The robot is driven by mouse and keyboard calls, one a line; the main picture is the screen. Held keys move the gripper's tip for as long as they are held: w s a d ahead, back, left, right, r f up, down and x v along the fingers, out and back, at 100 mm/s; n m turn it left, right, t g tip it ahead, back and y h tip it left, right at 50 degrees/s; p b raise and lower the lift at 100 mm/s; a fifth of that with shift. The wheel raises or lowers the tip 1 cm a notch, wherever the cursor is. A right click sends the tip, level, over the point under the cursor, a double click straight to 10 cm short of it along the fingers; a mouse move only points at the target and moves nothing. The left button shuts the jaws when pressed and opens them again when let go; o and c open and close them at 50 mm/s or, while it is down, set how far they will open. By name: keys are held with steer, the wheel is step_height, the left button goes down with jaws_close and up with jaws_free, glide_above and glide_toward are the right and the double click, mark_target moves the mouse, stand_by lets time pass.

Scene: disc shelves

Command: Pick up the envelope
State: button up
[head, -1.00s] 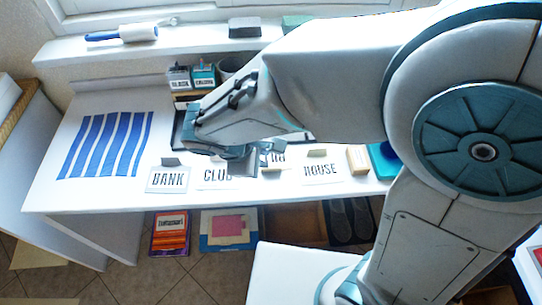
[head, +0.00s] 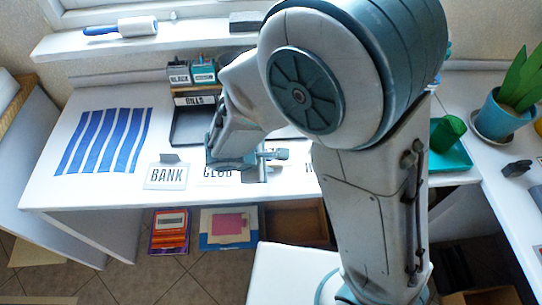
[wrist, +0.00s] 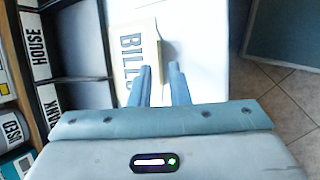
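My gripper (head: 284,155) is low over the front of the white desk in the head view, beside the CLUB card (head: 217,173). In the wrist view its two fingers (wrist: 161,68) stand apart with a narrow gap, and I see nothing held between them. No other thing in view is clearly an envelope. My arm hides part of the desk.
The BANK card (head: 167,176) stands left of my gripper. A dark tray (head: 190,128) is behind it. A green cup (head: 446,133) and a potted plant (head: 503,112) are at the right. A blue striped sheet (head: 106,140) lies on the left of the desk.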

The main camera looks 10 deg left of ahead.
mark_target(272, 166)
steer(key=shift+x, duration=1.55)
jaws_close()
steer(key=shift+a, duration=0.1)
steer(key=shift+r, duration=0.1)
